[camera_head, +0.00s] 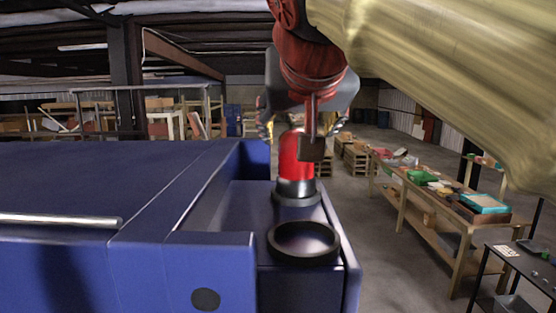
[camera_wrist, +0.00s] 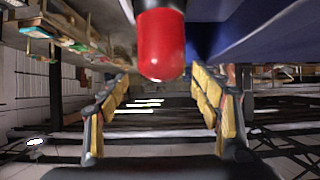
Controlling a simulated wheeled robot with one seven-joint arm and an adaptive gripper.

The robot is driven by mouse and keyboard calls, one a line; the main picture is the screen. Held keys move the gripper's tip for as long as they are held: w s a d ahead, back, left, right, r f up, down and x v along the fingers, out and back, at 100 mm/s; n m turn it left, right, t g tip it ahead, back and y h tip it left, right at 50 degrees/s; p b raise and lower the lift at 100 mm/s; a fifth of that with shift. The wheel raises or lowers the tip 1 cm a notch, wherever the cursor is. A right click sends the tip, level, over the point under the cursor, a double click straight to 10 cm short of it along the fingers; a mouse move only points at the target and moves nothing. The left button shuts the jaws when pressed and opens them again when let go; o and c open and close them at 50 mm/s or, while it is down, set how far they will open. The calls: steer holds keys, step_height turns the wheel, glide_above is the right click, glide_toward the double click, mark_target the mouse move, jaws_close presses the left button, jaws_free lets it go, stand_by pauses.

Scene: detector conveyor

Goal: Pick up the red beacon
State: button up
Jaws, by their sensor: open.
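The red beacon (camera_head: 291,160) stands upright in a dark ring on a blue ledge of the machine, with a dark lower collar. My gripper (camera_head: 304,130) is above it, pointing down, with its fingers spread to either side near the beacon's top; part of my gripper hides some of the red dome. In the wrist view the beacon (camera_wrist: 162,45) comes in from the top centre, its rounded red end lined up between the two yellow-padded fingers (camera_wrist: 163,80). The fingers are open with gaps on both sides, and nothing is held.
An empty dark ring (camera_head: 304,241) sits on the ledge in front of the beacon. A blue machine wall (camera_head: 205,195) rises to the left. Wooden workbenches (camera_head: 440,207) with trays stand to the right, across open floor (camera_head: 375,245). Pallets (camera_head: 357,160) are stacked behind.

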steer(key=p+x, duration=0.2)
steer(key=x, duration=0.3)
steer(key=shift+w+a, duration=0.15)
steer(key=shift+w, duration=0.1)
steer(key=shift+s, duration=0.1)
steer(key=shift+c, duration=0.3)
steer(key=shift+c, duration=1.2)
steer(key=c, duration=1.1)
steer(key=shift+c, duration=0.7)
